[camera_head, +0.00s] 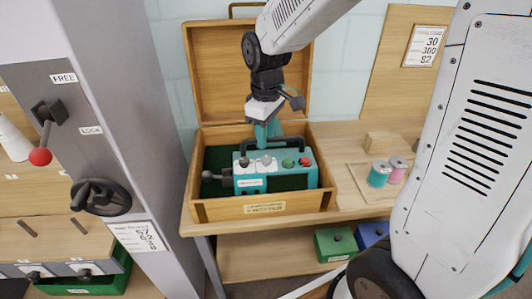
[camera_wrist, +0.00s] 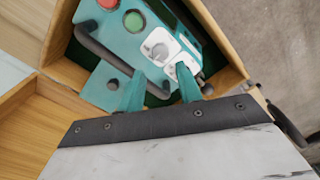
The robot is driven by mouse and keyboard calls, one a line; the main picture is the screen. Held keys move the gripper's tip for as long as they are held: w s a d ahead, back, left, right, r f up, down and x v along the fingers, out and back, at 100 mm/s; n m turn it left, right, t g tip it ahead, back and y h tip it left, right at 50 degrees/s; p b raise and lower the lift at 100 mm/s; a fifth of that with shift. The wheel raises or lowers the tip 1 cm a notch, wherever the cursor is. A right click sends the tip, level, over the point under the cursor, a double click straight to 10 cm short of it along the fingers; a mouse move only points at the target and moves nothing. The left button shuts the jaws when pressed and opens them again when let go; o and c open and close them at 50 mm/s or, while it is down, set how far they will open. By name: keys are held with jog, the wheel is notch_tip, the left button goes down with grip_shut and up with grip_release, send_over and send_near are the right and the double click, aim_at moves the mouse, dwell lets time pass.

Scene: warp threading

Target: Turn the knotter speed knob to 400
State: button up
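The knotter (camera_head: 285,180) is a teal machine with a dark carry handle, sitting in an open wooden box. Its top has two white-plated knobs, a left one (camera_head: 245,162) and a right one (camera_head: 266,160); I cannot read which is the speed knob or its setting. A round grey knob (camera_wrist: 155,47) shows clearly in the wrist view, and the other white plate (camera_wrist: 184,66) is partly behind a finger. My gripper (camera_head: 267,134) is above the knotter, pointing down. In the wrist view its teal fingers (camera_wrist: 159,75) are apart with nothing held between them.
The knotter has a green button (camera_head: 288,163) and a red button (camera_head: 304,161). The box's raised lid (camera_head: 215,75) stands behind. Spools (camera_head: 379,174) sit right of the box. A grey column (camera_head: 115,120) with a lever and handwheel stands left.

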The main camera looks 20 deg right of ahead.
aim_at(266, 158)
notch_tip(266, 158, down, 7)
jog(key=shift+r, duration=0.2)
jog(key=c, duration=0.7)
